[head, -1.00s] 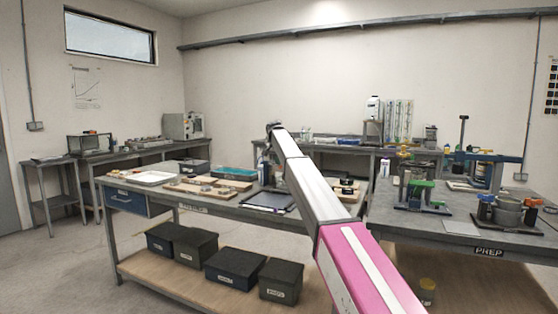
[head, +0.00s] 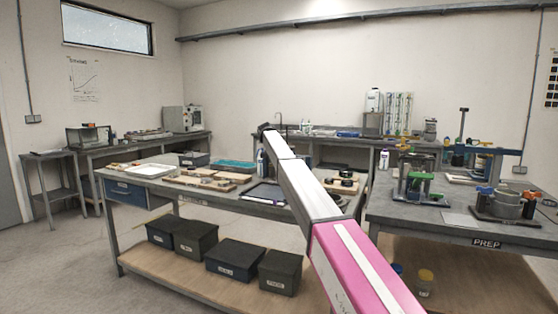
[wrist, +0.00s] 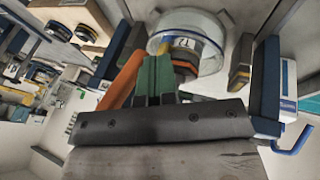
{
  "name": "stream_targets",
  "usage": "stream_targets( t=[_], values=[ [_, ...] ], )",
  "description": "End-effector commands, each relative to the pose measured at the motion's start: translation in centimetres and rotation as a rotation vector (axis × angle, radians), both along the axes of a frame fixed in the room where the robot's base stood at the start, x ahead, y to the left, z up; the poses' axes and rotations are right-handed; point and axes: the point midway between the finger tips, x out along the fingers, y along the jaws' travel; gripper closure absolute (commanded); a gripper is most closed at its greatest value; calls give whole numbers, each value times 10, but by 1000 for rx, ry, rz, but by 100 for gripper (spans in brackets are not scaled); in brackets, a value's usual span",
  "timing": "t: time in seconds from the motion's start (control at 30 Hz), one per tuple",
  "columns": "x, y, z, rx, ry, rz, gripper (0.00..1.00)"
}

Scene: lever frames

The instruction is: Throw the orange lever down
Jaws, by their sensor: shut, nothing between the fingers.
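In the head view a small orange handle (head: 484,191) shows on the right-hand bench, beside a grey round pot; I cannot tell its exact pose at this size. My gripper (wrist: 158,62) shows in the wrist view, its green fingers pressed together and empty. An orange bar (wrist: 122,80) slants close beside the fingers on the left; I cannot tell whether they touch, or whether it is the same orange handle. A clear round vessel (wrist: 190,40) lies just beyond the fingertips. In the head view my arm stretches away and my gripper is hidden.
The right-hand bench (head: 400,210) also carries a green-handled fixture (head: 419,182) and a blue-topped press (head: 485,151). The middle bench holds a tray (head: 150,171) and boards. Dark bins (head: 235,258) stand on its lower shelf. Floor at the left is clear.

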Motion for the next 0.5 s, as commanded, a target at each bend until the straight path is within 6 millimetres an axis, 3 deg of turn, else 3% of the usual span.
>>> stream_targets(
  t=[0.5],
  values=[
    [-2,-7,-7,-172,63,1,100]
  ],
)
